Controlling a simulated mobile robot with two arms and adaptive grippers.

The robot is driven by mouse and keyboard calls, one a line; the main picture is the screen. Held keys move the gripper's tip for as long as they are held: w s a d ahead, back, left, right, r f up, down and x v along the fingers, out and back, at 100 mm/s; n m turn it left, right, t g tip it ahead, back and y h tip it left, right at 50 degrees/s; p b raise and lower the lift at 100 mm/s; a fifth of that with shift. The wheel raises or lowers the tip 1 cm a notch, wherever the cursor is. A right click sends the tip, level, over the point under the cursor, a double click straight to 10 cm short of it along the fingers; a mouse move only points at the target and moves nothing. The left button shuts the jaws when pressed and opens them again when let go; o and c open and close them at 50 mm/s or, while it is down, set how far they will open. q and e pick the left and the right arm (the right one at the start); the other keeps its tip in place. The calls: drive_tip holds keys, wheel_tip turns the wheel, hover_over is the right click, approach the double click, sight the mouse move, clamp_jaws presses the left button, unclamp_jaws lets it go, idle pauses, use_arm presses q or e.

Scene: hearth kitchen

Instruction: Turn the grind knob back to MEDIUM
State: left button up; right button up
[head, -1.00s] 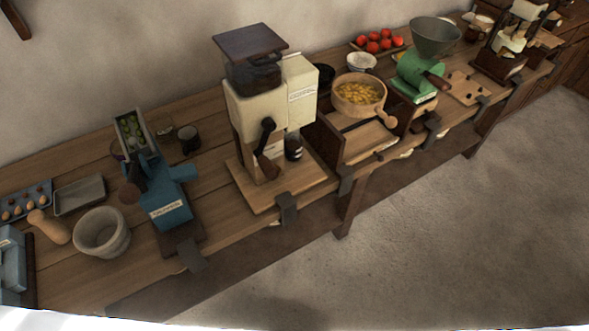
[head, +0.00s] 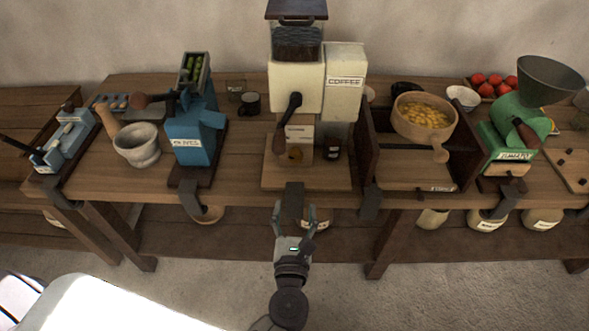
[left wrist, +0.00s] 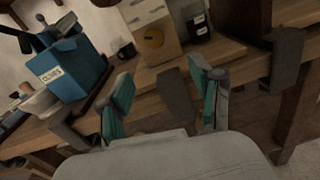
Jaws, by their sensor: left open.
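The cream coffee grinder (head: 296,84), labelled COFFEE, stands on a wooden base board on the bench. My right gripper is not in view.
A dark clamp (head: 292,201) hangs over the bench edge by the gripper. The grinder's crank (head: 287,122) hangs left of the knob, and a dark jar (head: 332,148) stands right.

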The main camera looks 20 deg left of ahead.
sight(296, 159)
use_arm(q)
drive_tip(key=shift+n+y, duration=0.3)
drive_tip(key=shift+n, duration=0.5)
drive_tip(key=p+x, duration=0.1)
drive_tip(key=x, duration=0.3)
drive_tip(key=p+x, duration=0.1)
drive_tip(key=x, duration=0.3)
drive_tip(key=r+p+x, duration=0.1)
drive_tip(key=x, duration=0.4)
drive_tip(key=shift+s+a, duration=0.1)
drive_tip(key=shift+w+a, duration=0.15)
drive_tip(key=shift+w, duration=0.3)
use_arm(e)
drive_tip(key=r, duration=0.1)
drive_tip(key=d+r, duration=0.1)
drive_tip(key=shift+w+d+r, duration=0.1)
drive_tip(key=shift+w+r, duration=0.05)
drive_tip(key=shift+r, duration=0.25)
use_arm(q)
drive_tip(key=c, duration=1.1)
drive_tip(key=shift+c, duration=0.2)
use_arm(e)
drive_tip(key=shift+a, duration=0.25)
